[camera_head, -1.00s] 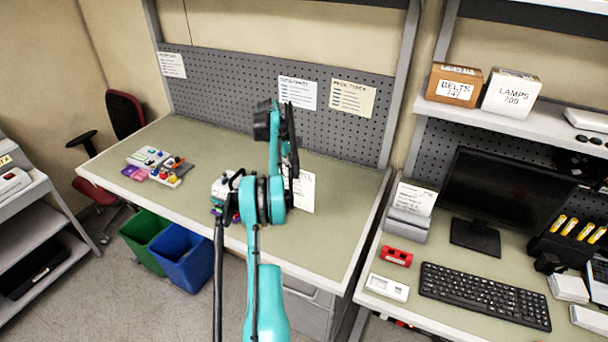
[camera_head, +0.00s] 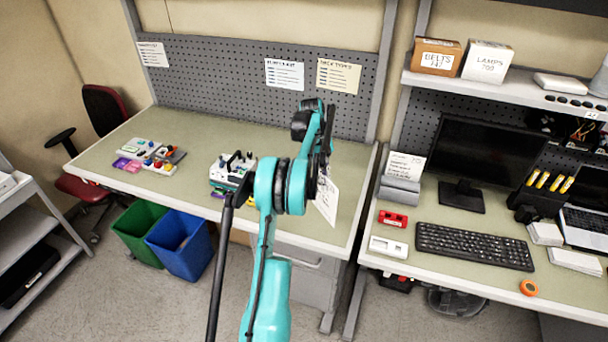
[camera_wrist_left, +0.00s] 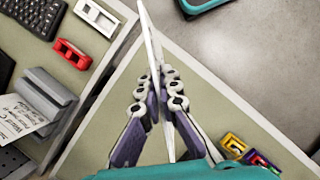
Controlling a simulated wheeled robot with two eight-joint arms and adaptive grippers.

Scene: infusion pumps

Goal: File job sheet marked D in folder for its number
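My left gripper (camera_head: 322,168) is shut on a white job sheet (camera_head: 327,203), which hangs tilted near the front right of the left bench. In the left wrist view the gripper (camera_wrist_left: 158,82) pinches the sheet (camera_wrist_left: 150,35), seen almost edge-on between the fingers. The letter on the sheet is not readable. A grey slotted holder (camera_head: 399,193) stands at the left of the right desk with a printed sheet (camera_head: 405,166) at its back; the holder also shows in the left wrist view (camera_wrist_left: 48,92). I cannot tell any folder numbers. My right gripper is not in view.
A red device (camera_head: 393,219) and a white device (camera_head: 388,247) lie in front of the holder, beside a keyboard (camera_head: 474,246). A gap separates the two benches. Pump parts (camera_head: 232,170) sit left of my arm. Green and blue bins (camera_head: 180,247) stand below.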

